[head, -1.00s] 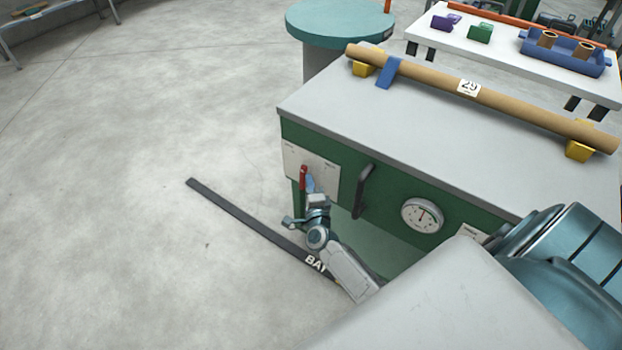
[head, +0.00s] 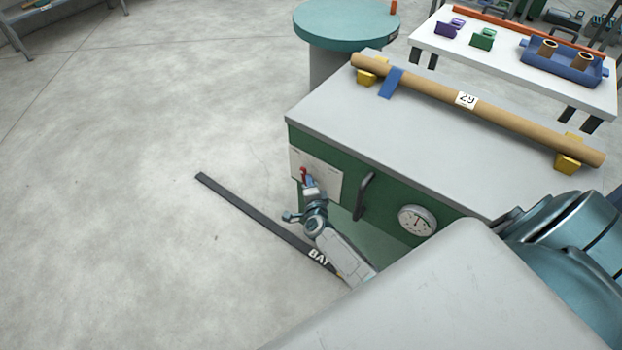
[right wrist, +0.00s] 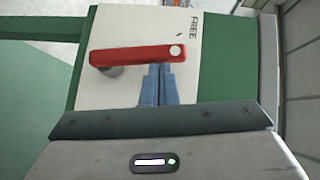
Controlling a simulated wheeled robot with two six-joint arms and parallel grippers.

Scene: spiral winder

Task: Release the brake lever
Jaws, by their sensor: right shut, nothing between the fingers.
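The red brake lever (head: 304,173) is on a white plate (head: 328,183) at the left end of the green machine front. In the right wrist view the lever (right wrist: 138,56) lies across the plate, its round pivot at the right end, beside the word FREE (right wrist: 194,26). My right gripper (head: 309,182) is shut and empty, right at the lever. In the right wrist view its blue fingertips (right wrist: 160,66) are together at the lever's lower edge; I cannot tell whether they touch. My left gripper is not in view.
A black handle (head: 363,195) and a round gauge (head: 417,220) are on the machine front, right of the plate. A cardboard tube (head: 430,88) lies on yellow supports on top. A round teal table (head: 345,22) stands behind. The floor at left is open.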

